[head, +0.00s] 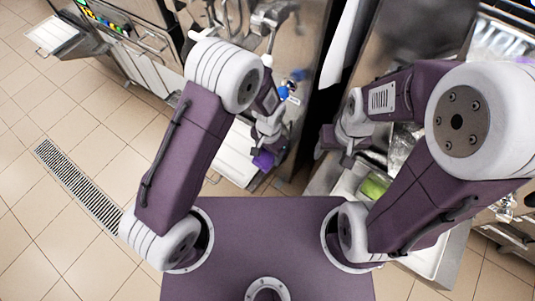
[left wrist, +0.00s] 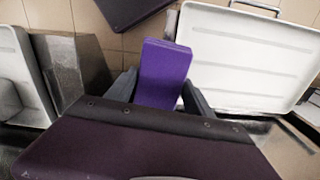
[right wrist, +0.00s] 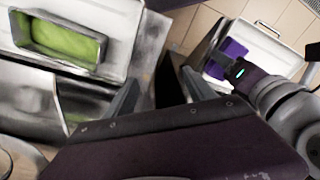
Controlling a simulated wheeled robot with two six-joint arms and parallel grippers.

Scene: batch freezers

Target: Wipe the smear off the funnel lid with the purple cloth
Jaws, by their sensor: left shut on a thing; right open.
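The purple cloth (head: 264,160) is a folded, flat block in my left gripper (head: 268,143), in front of the left machine. In the left wrist view the cloth (left wrist: 164,70) stands out between the two fingers. In the right wrist view the same cloth (right wrist: 235,48) shows in the left gripper, over a white tray. My right gripper (head: 338,143) is open and empty, right of the left gripper. Its spread fingers show in the right wrist view (right wrist: 160,92). I cannot tell which surface is the funnel lid, and I make out no smear.
A white handled tray (left wrist: 245,60) lies beyond the cloth. A white container with green contents (right wrist: 58,42) sits on the right side; the green also shows in the head view (head: 374,187). Steel machines line the back. Tiled floor with a drain grate (head: 76,184) is clear at left.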

